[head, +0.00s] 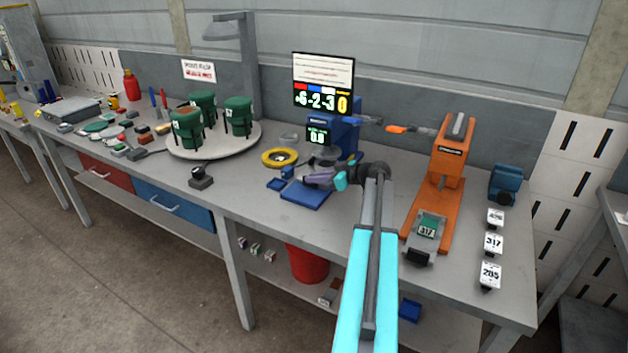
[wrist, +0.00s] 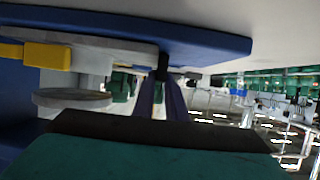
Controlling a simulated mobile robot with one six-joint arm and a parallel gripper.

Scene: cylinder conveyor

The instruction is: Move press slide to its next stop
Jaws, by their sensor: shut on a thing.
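The orange press (head: 452,150) stands at the right of the bench. On the front of its long orange base sits a grey slide (head: 427,230) with a green plate marked 317. My gripper (head: 308,181) is left of the press, apart from it, low over a blue plate (head: 306,195) before a blue device. In the wrist view, its purple fingers (wrist: 163,84) close on a small dark part (wrist: 166,73) by the blue plate (wrist: 205,38). What that part is cannot be told. The press is not recognisable in the wrist view.
The blue device (head: 345,130) with a lit display stands behind my gripper. A yellow ring (head: 280,158) lies left of it. A round tray (head: 213,140) carries green holders. Number tags (head: 493,243) stand right of the press. The bench's front middle looks clear.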

